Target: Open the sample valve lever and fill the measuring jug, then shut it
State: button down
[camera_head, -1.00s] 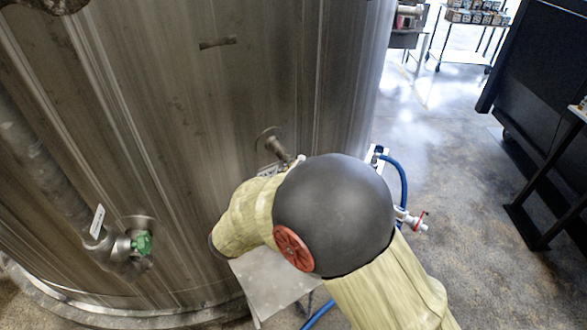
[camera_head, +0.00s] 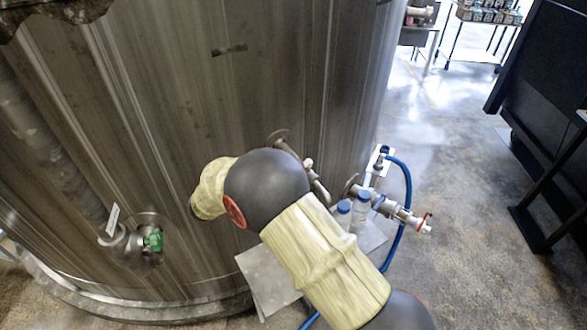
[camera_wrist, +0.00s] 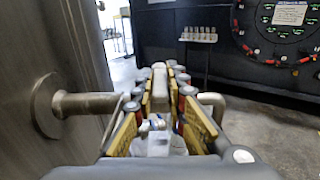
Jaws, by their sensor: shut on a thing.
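My gripper (camera_wrist: 162,104) shows in the wrist view, its gold-padded fingers closed around a pale upright bar (camera_wrist: 159,88), which looks like the sample valve lever. A metal pipe (camera_wrist: 88,104) comes out of the tank wall from a round flange (camera_wrist: 44,106) just left of the gripper and runs behind the fingers. Pale, clear shapes show low between the fingers; I cannot tell whether one is the measuring jug. In the head view my arm hides the gripper and the held bar; the tank flange (camera_head: 278,136) and part of its pipe show above the arm.
A second valve with a red handle (camera_head: 424,222) and a blue hose (camera_head: 407,195) are to the right. A green-handled valve (camera_head: 153,240) is at left.

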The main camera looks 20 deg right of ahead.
jog(key=c, duration=1.8)
grip_release()
jog(key=v, duration=1.2)
